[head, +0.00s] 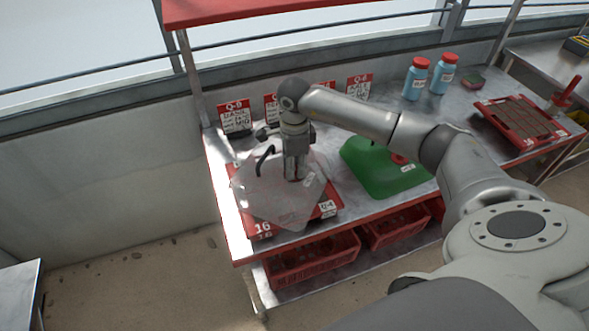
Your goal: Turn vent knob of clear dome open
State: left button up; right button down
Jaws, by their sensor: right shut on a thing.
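The clear dome (262,195) sits on a red tray (263,230) marked 16 and U-4 at the left end of the metal bench. A dark curved handle (263,158) stands on the dome's left part. My right gripper (294,176) points down onto the top of the dome, right of that handle. It is shut on what is at the dome's top, most likely the vent knob, which the fingers hide. I cannot tell how far the knob is turned. My left gripper is out of view.
A green dome-shaped cover (380,178) with a red knob (399,159) stands right of the clear dome. Behind are red-and-white sign cards (235,118). Two blue bottles (416,78) and a red tray of soil (520,122) are farther right. Red crates (312,258) sit below.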

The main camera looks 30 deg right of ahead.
jog(key=m+b, duration=0.2)
jog(key=m, duration=0.3)
jog(key=shift+m, duration=0.3)
jog(key=shift+m+b, duration=0.4)
jog(key=shift+m, duration=1.9)
jog(key=c, duration=1.2)
grip_release()
jog(key=shift+r, duration=0.1)
notch_tip(320, 180, up, 12)
